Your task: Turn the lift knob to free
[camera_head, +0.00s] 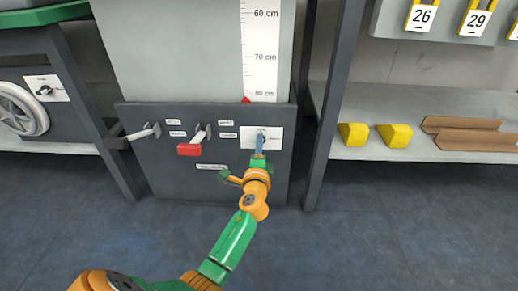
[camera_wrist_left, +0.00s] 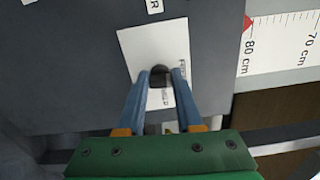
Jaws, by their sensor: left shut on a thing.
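The lift knob (camera_wrist_left: 159,74) is a small dark knob on a white label plate (camera_wrist_left: 130,45) on the grey panel. The plate also shows in the head view (camera_head: 274,134), low on the panel's right side. My left gripper (camera_wrist_left: 158,78) reaches the plate with its two blue fingers on either side of the knob, shut on it. It also shows in the head view (camera_head: 259,147), where the fingers hide the knob. Small print beside the knob is partly hidden, so its setting cannot be read. My right gripper is in neither view.
Left of the plate on the panel are a lever with a red block (camera_head: 189,149) and another grey lever (camera_head: 143,132). A centimetre scale (camera_head: 262,50) with a red pointer stands above. Right, a shelf (camera_head: 350,110) holds yellow blocks (camera_head: 394,135) and brown bars (camera_head: 460,137).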

